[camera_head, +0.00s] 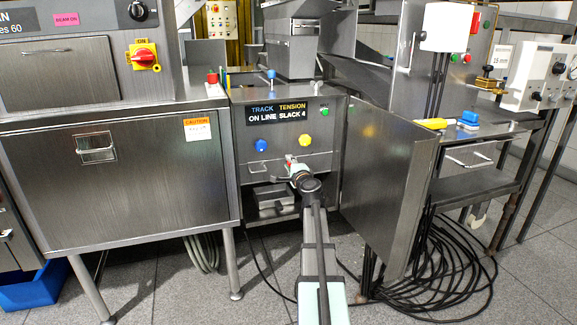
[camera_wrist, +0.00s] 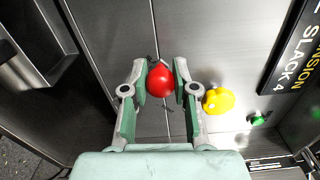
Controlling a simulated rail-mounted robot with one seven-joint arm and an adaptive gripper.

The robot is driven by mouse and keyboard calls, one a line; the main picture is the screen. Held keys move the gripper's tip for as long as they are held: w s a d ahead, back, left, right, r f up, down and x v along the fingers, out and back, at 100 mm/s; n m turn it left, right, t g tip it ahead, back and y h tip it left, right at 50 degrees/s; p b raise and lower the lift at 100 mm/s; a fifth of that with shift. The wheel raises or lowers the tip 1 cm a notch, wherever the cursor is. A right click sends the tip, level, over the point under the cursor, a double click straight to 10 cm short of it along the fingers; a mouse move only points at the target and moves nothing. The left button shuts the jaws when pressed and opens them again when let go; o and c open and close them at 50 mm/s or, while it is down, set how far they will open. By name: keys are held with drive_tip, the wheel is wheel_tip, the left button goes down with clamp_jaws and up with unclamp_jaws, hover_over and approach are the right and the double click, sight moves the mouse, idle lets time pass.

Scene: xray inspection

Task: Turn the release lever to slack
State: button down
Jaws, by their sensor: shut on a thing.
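The release lever ends in a red ball knob (camera_wrist: 160,80), seen between my fingers in the wrist view. My gripper (camera_wrist: 161,66) is shut on this red knob, with one finger on each side of it. The lever's shaft and pivot are mostly hidden. The label (camera_head: 279,112) above reads TRACK TENSION, ON LINE, SLACK 4.
A blue knob (camera_head: 261,145) and a yellow knob (camera_head: 306,140) sit on the panel; the yellow knob (camera_wrist: 219,101) is close to my right finger in the wrist view. A green button (camera_head: 324,112) is at upper right. An open metal door (camera_head: 388,190) stands right of my arm.

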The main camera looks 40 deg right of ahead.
drive_tip(key=shift+w, duration=0.1)
drive_tip(key=c, duration=0.9)
unclamp_jaws()
drive_tip(key=v, duration=1.2)
drive_tip(key=shift+a, duration=0.15)
